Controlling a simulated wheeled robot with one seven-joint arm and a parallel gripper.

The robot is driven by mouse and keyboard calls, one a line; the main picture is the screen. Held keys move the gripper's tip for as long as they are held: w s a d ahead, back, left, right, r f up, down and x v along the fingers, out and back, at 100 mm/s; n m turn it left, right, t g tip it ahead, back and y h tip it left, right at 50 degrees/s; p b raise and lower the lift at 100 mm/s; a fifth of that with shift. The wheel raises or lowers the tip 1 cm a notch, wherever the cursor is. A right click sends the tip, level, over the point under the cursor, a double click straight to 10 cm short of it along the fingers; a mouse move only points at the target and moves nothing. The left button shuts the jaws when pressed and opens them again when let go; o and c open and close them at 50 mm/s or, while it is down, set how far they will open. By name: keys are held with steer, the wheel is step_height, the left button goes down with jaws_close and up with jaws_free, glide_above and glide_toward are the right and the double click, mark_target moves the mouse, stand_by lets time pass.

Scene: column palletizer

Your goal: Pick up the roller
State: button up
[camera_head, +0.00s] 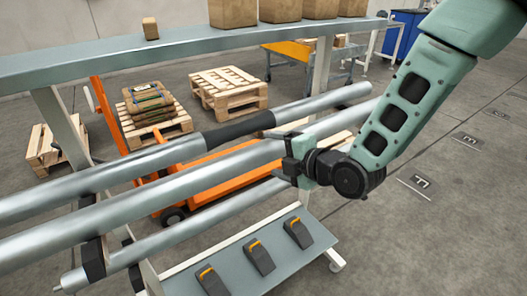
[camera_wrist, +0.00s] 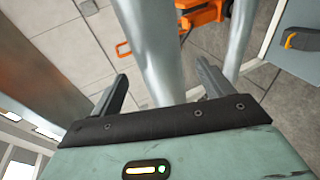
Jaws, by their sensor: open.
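Several long grey metal rollers lie slanted in the rack. The upper roller (camera_head: 150,160) has a black sleeve (camera_head: 240,129) around its middle. A middle roller (camera_head: 150,192) and a thinner lower roller (camera_head: 170,238) lie below it. My gripper (camera_head: 277,157) is at the middle roller, its fingers pointing left. In the wrist view my gripper (camera_wrist: 160,86) is open, and a roller (camera_wrist: 156,45) runs lengthwise between the two spread fingers. Whether a finger touches it cannot be told. Other rollers show to its left (camera_wrist: 40,85) and right (camera_wrist: 240,40).
A grey shelf (camera_head: 200,42) with cardboard boxes (camera_head: 233,12) spans the back. An orange pallet truck (camera_head: 215,183) and wooden pallets (camera_head: 230,88) stand beyond the rollers. A lower grey tray (camera_head: 235,262) carries black wedges with yellow tops (camera_head: 258,258). Open floor lies at right.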

mark_target(271, 153)
steer(key=shift+p+x, duration=0.4)
steer(key=shift+x, duration=2)
steer(key=shift+s, duration=0.15)
jaws_close()
steer(key=shift+a+r, duration=0.1)
steer(key=shift+r, duration=0.05)
